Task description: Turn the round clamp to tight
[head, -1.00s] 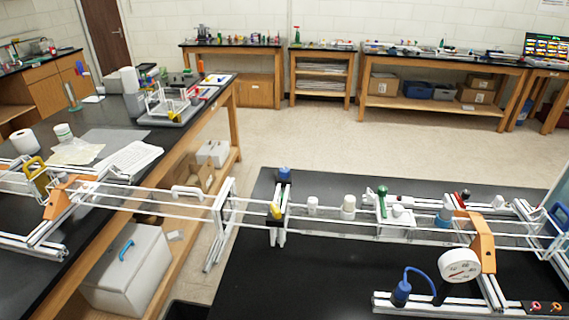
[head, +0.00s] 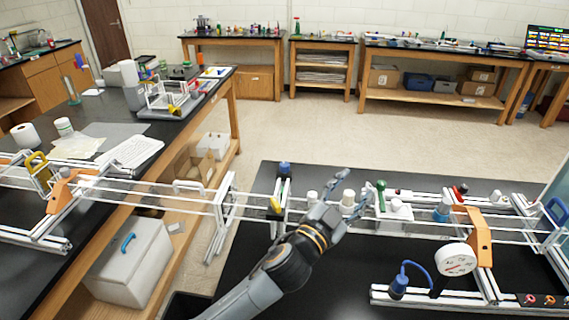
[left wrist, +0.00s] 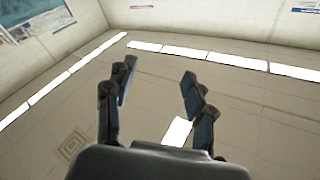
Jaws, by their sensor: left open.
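My left gripper (head: 357,188) is above the extrusion frame (head: 255,200) on the right-hand bench, in front of its middle part. Its two fingers are apart with nothing between them. The fingers also show open in the left wrist view (left wrist: 157,88), against the ceiling. Several fittings sit along the frame: a white cap (head: 312,195), a white knob (head: 348,195) partly behind the fingers, a green-handled part (head: 381,192) and a blue-and-white part (head: 442,210). I cannot tell which one is the round clamp, or how tight it is. My right gripper is not in view.
A blue bulb (head: 398,287) with a hose is at the front. The black bench top (head: 330,290) is bare in front of the frame.

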